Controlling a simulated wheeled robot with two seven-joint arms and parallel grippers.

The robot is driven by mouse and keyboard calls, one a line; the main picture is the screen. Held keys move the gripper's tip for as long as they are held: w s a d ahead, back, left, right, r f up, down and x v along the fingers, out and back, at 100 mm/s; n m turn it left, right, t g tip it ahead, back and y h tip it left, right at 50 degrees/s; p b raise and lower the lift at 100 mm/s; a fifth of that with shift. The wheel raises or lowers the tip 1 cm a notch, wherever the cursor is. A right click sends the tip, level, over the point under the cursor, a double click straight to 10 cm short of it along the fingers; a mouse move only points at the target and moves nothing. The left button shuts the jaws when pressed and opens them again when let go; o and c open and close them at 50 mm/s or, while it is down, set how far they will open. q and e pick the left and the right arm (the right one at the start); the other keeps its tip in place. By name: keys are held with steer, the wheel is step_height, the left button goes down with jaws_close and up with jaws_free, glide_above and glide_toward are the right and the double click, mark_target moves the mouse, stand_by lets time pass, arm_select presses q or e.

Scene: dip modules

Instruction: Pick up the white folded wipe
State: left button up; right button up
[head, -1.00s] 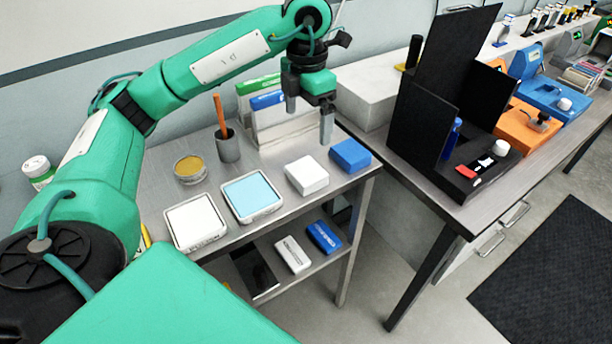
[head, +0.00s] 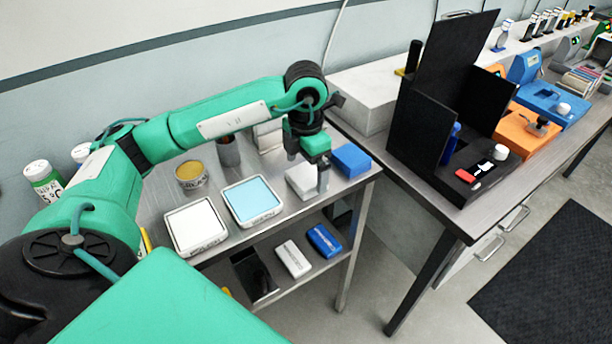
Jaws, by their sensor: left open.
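The white folded wipe (head: 302,184) appears to be the white block on the upper shelf of the metal cart, left of a blue block (head: 350,159). My left gripper (head: 307,168) is open and low over it, pointing down. One finger shows in front of the wipe's right part, the other near its back left. The gripper hides part of the wipe. I cannot tell whether the fingers touch it. My right gripper is not in view.
Left of the wipe are a tray with a light blue pad (head: 251,200), a tray with a white pad (head: 195,226), a yellow-topped jar (head: 190,175) and a dark cup (head: 228,152). A white box (head: 293,258) and blue box (head: 324,240) lie on the lower shelf.

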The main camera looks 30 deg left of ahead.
arm_select(q)
steer(key=shift+f, duration=0.9)
steer(key=shift+c, duration=0.4)
steer(key=c, duration=0.9)
steer(key=shift+o, duration=0.2)
steer(key=shift+r, duration=0.1)
step_height(320, 180, up, 11)
step_height(320, 180, up, 8)
steer(key=f+p, duration=0.1)
glide_above(306, 174)
steer(key=shift+r+p, duration=0.3)
steer(key=shift+r, duration=0.65)
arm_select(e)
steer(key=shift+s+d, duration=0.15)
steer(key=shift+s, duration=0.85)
